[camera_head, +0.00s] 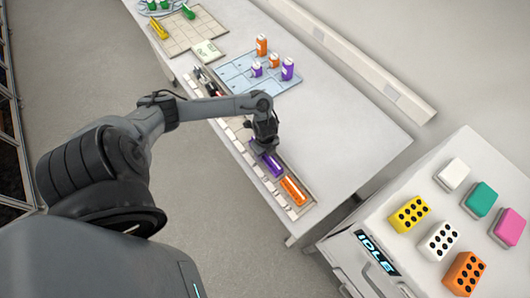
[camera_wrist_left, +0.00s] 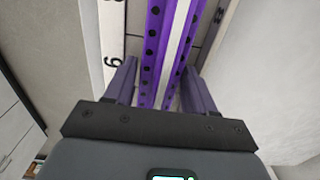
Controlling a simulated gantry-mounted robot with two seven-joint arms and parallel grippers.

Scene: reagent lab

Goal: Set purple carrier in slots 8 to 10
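The purple carrier (camera_head: 271,165) lies in the slotted rail along the table's front edge, just left of an orange carrier. My left gripper (camera_head: 265,147) points down over its far end and hides part of it. In the left wrist view the purple carrier (camera_wrist_left: 168,45), with a row of dark holes on each side and a pale strip, runs between the two fingers of my left gripper (camera_wrist_left: 160,68). The fingers are apart, with a narrow gap on the left side. A numbered strip (camera_wrist_left: 112,40) beside it shows a 9. My right gripper is not in view.
The orange carrier (camera_head: 293,190) sits at the rail's near end. A blue mat (camera_head: 236,72) holds orange and purple bottles. A beige grid tray (camera_head: 180,35) is farther back. A white console (camera_head: 420,225) with coloured blocks and an IDLE display stands at right. The table's right part is clear.

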